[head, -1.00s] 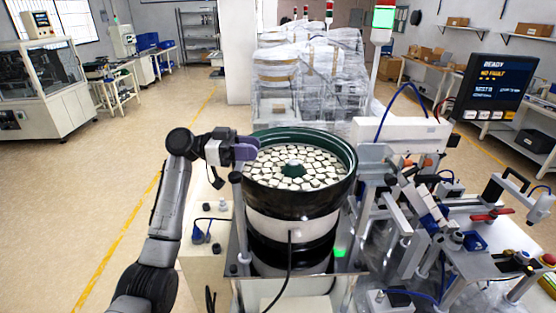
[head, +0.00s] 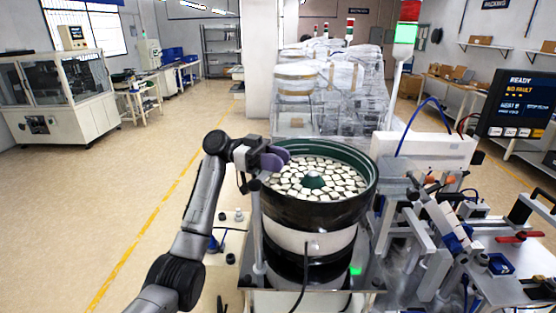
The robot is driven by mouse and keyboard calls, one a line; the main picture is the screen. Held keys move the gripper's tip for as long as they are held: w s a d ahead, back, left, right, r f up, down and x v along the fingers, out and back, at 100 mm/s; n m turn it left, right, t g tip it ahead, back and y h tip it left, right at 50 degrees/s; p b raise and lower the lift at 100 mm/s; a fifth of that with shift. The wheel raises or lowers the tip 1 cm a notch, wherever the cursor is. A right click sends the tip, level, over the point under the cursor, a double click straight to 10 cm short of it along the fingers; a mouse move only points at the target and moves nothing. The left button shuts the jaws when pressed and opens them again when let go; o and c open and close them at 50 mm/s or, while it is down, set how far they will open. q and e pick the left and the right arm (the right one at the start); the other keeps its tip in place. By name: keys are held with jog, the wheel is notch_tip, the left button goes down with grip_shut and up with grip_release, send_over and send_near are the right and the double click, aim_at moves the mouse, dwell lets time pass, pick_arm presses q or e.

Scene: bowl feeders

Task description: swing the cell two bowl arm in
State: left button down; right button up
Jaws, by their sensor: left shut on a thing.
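The bowl feeder (head: 312,212) stands in the middle of the head view, with a dark green inner rim and many pale square parts inside. A thin grey post (head: 258,232) rises at its left side. My left gripper (head: 276,158), with purple fingers, is over the bowl's left back rim. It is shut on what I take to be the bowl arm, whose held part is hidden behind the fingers. My right gripper is not in view.
A white box (head: 426,150) and metal fixtures with clamps (head: 440,232) crowd the right of the bowl. A screen (head: 517,104) reads READY, NO FAULT. Wrapped pallets (head: 330,90) stand behind. The floor (head: 110,180) at left is clear.

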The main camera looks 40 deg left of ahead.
pick_arm(q)
jog(key=c, duration=0.8)
grip_release()
jog(key=b+v, duration=0.1)
jog(key=v, duration=1.3)
jog(key=shift+w+r, duration=0.1)
